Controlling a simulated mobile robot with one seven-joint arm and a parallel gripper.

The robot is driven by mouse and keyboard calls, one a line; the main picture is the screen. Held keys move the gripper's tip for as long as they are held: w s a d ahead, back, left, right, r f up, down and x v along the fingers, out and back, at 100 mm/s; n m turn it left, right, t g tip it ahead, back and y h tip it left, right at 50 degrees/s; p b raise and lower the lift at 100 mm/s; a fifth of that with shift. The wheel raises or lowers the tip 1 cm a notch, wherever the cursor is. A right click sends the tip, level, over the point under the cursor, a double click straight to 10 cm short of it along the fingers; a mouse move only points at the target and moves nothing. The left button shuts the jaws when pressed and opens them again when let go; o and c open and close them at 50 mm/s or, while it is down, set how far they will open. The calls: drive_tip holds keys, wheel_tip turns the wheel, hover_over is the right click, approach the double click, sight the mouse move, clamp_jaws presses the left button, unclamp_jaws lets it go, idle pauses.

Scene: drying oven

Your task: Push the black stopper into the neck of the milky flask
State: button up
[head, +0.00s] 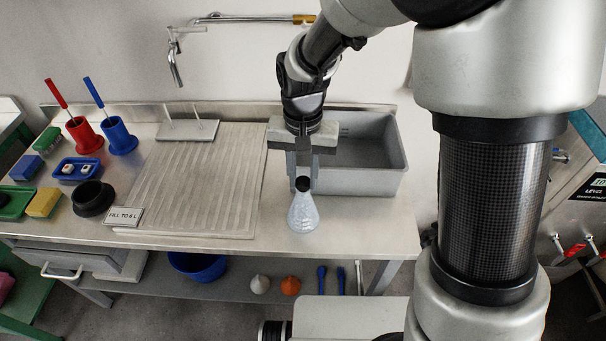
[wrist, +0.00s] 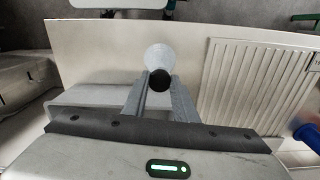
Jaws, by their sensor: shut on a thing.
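The milky flask (head: 302,214) stands upright on the metal worktop near its front edge, in front of the grey sink. The black stopper (head: 303,184) is at the top of its neck; how deep it sits cannot be told. My gripper (head: 303,178) points down from behind the flask, its fingers shut on the stopper. In the wrist view, the stopper (wrist: 160,79) is between the fingertips of my gripper (wrist: 158,86), with the pale flask (wrist: 158,56) just beyond and partly hidden by it.
A grey sink basin (head: 365,180) is behind and right of the flask. A ribbed drainboard (head: 205,180) lies to the left, with a sign (head: 125,216) at its front corner. A black round bowl (head: 93,199) and red (head: 84,135) and blue (head: 119,136) pots stand farther left.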

idle(0.3)
drive_tip(key=o, duration=1.6)
drive_tip(key=shift+c, duration=0.2)
drive_tip(key=shift+r, duration=0.1)
drive_tip(key=shift+r+p, duration=2.7)
drive_tip(key=shift+r, duration=0.75)
